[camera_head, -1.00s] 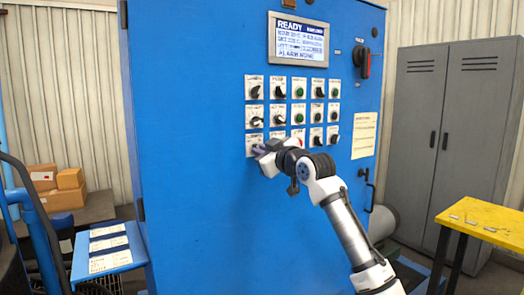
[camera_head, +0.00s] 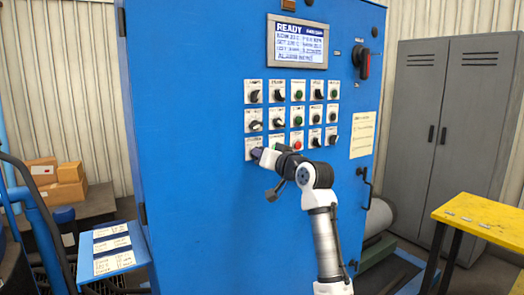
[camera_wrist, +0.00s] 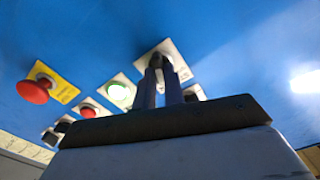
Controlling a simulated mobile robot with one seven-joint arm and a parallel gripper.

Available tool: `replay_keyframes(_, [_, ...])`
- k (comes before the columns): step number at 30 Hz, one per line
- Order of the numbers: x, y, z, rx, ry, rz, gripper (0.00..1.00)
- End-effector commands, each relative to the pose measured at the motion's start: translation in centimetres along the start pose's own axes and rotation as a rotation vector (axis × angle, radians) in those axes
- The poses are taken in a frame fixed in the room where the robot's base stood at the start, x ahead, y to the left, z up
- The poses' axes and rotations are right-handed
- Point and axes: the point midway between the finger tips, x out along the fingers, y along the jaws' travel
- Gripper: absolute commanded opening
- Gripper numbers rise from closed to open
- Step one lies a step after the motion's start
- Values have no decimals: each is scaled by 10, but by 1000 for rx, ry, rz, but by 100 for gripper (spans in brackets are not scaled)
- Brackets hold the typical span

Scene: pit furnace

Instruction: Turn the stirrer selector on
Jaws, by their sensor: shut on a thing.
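The control panel on the blue cabinet (camera_head: 190,120) carries several rows of knobs and buttons on white plates. The selector plate at the lower left (camera_head: 250,143) has my gripper (camera_head: 258,155) at it. In the wrist view my gripper (camera_wrist: 161,82) has both fingers close together around a dark selector knob (camera_wrist: 156,61) on a white plate (camera_wrist: 178,64). The fingers hide most of the knob, so its exact angle cannot be told. Its label is too small to read.
A lit green button (camera_wrist: 119,92) sits beside the held knob. A red mushroom button (camera_wrist: 34,90) on a yellow plate stands out from the panel. The display (camera_head: 298,42) reads READY. A yellow table (camera_head: 480,220) stands at the right, a blue label shelf (camera_head: 113,250) at the left.

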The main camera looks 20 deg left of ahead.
Motion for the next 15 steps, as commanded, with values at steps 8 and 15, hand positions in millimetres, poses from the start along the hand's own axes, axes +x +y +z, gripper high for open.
replay_keyframes(8, [0,0,0,116,0,0,0])
replay_keyframes(15, [0,1,0,150,1,0,0])
